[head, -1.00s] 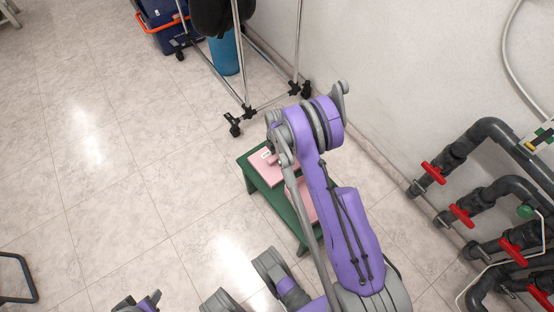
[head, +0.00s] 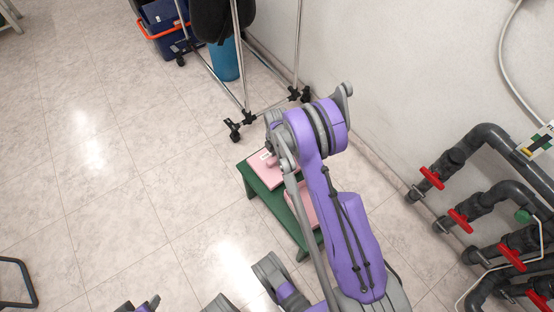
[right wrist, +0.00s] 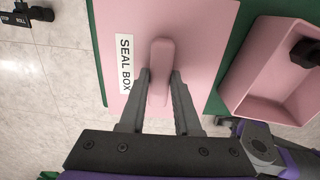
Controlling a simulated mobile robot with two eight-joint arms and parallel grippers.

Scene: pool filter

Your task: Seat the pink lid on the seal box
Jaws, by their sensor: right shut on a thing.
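The pink lid (right wrist: 195,50) is a flat plate with a raised bar handle (right wrist: 160,62) and a white "SEAL BOX" label. My right gripper (right wrist: 160,82) has its fingers on both sides of the handle and is shut on it. In the head view the lid (head: 264,172) is at the far end of the green stand, partly behind my right arm. I cannot tell whether it rests there or is slightly raised. The open pink box (right wrist: 262,75) is beside the lid, to its right in the wrist view. In the head view the box (head: 294,202) is largely hidden by my arm.
The green stand (head: 272,205) is near the wall. A wheeled rack (head: 245,70) stands just beyond it. Grey pipes with red valve handles (head: 461,219) run along the right. A dark knob (right wrist: 305,52) shows at the box's far right.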

